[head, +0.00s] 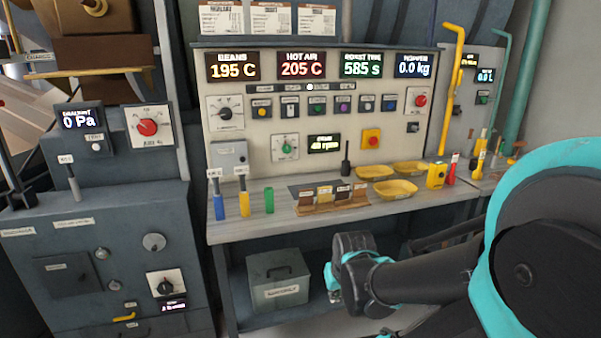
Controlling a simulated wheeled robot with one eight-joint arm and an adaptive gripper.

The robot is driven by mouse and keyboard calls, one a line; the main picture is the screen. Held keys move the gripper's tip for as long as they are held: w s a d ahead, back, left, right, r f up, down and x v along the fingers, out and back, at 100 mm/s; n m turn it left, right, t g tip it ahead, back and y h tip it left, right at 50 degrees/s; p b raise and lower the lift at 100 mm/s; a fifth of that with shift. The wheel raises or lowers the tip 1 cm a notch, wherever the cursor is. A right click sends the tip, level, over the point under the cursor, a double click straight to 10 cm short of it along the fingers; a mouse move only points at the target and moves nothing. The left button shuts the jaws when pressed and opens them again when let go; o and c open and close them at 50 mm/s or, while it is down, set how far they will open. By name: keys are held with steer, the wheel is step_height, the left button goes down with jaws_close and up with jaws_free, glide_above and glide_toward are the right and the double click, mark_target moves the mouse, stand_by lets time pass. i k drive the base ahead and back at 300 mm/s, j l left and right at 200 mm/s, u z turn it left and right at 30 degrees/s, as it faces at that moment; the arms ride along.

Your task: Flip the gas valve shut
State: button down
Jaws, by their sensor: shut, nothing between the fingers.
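A yellow pipe (452,85) runs down the right side of the control panel, bent at its top. It ends near a small yellow box-like fitting (437,175) on the right part of the bench. This looks like the gas line, but the valve's lever and its position are too small to tell. My arm (420,280), black with teal rings, reaches in from the right, in front of and below the bench. Its bent joint (350,265) is near the bench's lower shelf. My gripper's fingers cannot be made out.
The bench (290,220) holds yellow trays (390,188), small sample holders (325,200) and coloured tools. A red-topped piece (451,168) stands beside the yellow fitting. A grey box (280,280) sits under the bench. A grey cabinet (100,250) stands left.

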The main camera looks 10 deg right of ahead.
mark_target(460, 78)
steer(key=l+u, duration=0.2)
steer(key=l, duration=0.75)
steer(key=l+u, duration=0.25)
steer(key=l, duration=0.7)
steer(key=l+u, duration=0.2)
steer(key=l, duration=0.75)
steer(key=l+u, duration=0.2)
steer(key=l, duration=1)
steer(key=k, duration=0.05)
